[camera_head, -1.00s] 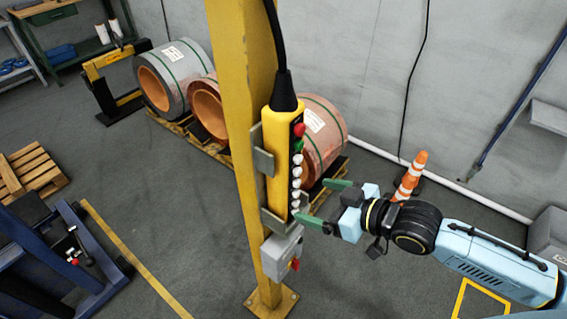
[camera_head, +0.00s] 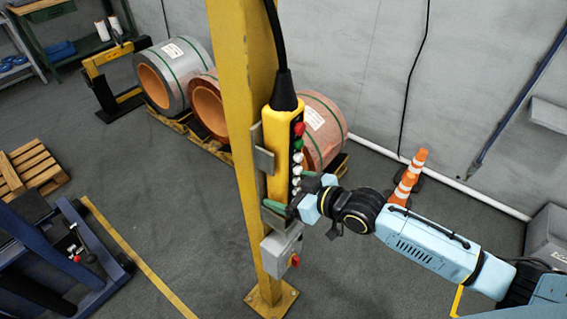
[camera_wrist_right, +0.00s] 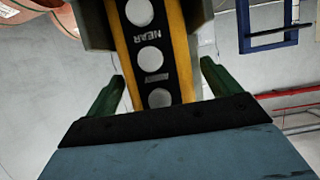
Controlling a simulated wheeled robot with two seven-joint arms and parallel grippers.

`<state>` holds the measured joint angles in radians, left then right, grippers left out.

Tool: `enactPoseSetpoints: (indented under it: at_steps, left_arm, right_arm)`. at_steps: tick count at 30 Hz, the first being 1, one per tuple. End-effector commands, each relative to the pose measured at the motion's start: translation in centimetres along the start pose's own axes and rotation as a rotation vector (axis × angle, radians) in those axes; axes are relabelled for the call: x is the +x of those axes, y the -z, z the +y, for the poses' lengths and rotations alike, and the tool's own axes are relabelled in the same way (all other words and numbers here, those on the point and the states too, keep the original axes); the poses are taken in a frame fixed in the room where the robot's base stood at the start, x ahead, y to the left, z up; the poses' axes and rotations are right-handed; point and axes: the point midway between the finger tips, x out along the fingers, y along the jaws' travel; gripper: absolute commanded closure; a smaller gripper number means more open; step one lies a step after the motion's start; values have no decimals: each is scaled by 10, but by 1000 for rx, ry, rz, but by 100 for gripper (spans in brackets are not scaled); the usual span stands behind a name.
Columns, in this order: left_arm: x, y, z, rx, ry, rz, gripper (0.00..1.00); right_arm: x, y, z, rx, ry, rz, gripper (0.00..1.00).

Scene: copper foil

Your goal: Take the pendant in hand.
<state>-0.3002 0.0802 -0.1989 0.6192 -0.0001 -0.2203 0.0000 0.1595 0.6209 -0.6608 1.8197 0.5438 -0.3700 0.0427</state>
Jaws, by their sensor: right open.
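The pendant (camera_head: 283,150) is a yellow control box with a black button face, a red and a green button and several white ones. It hangs upright in a grey bracket (camera_head: 264,160) on the yellow post, a black cable rising from its top. My right gripper (camera_head: 290,192) is at its lower end, open, with green fingers to either side of it. In the right wrist view the pendant's face (camera_wrist_right: 151,60), marked "NEAR", lies between the two open fingers (camera_wrist_right: 160,90). Whether the fingers touch it I cannot tell. My left gripper is not in view.
The yellow post (camera_head: 240,120) stands behind the pendant. A grey switch box (camera_head: 280,252) with a red knob sits just below it. Copper coils (camera_head: 322,125) lie on a pallet behind.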

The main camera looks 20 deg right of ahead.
Motion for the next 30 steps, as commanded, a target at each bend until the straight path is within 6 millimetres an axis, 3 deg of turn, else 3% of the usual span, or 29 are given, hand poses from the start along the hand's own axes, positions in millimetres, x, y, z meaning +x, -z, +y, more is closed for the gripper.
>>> enactPoseSetpoints:
  at_steps: [3,19,30]
  left_arm:
    - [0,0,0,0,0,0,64]
    - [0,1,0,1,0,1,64]
    - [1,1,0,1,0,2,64]
  right_arm:
    - [0,0,0,0,0,0,12]
    - [-1,0,0,0,0,-1,82]
    - [-3,4,0,-2,0,6,82]
